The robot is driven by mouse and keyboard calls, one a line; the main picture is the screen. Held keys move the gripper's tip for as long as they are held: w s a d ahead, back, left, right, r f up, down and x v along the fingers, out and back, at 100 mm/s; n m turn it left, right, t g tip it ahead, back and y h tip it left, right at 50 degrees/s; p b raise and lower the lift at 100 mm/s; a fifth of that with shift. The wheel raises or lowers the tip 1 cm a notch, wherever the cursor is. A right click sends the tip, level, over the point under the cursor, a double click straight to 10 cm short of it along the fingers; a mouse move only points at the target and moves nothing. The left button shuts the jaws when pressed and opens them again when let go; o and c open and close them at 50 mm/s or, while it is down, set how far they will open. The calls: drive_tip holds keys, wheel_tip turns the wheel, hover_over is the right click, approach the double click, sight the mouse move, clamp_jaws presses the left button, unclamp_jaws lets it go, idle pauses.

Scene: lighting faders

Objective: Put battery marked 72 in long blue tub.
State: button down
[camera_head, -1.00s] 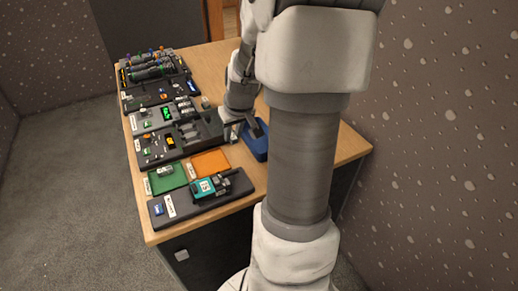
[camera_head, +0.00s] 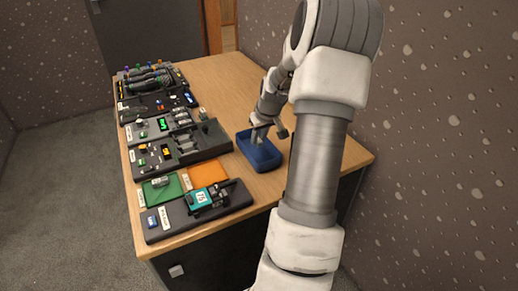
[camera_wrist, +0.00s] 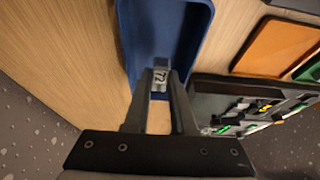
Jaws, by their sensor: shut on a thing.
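The battery marked 72 (camera_wrist: 160,76) is a small grey block with a white label, held between the fingertips of my gripper (camera_wrist: 160,84). In the wrist view it shows over the near end of the long blue tub (camera_wrist: 135,35). In the head view the blue tub (camera_head: 262,163) stands on the table, and my gripper (camera_head: 261,133) is just above it or within its rim. The battery is too small or hidden to make out in the head view. I cannot tell whether it touches the tub floor.
Left of the tub are grey device panels (camera_head: 205,139) with raised parts. An orange tray (camera_head: 208,173) and a green tray (camera_head: 163,188) lie in front, beside a panel with a teal device (camera_head: 199,199). Bare table lies behind the tub (camera_head: 225,85).

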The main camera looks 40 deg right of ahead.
sight(261, 142)
drive_tip(key=shift+d+f+b, duration=0.1)
drive_tip(key=shift+f+b, duration=0.5)
drive_tip(key=shift+f, duration=1.45)
drive_tip(key=shift+f, duration=0.2)
drive_tip(key=c, duration=0.7)
unclamp_jaws()
drive_tip(key=shift+c, duration=0.2)
drive_tip(key=shift+r, duration=0.2)
drive_tip(key=shift+r, duration=0.3)
drive_tip(key=p+v, duration=0.3)
drive_tip(key=v, duration=0.8)
drive_tip(key=shift+r, duration=0.2)
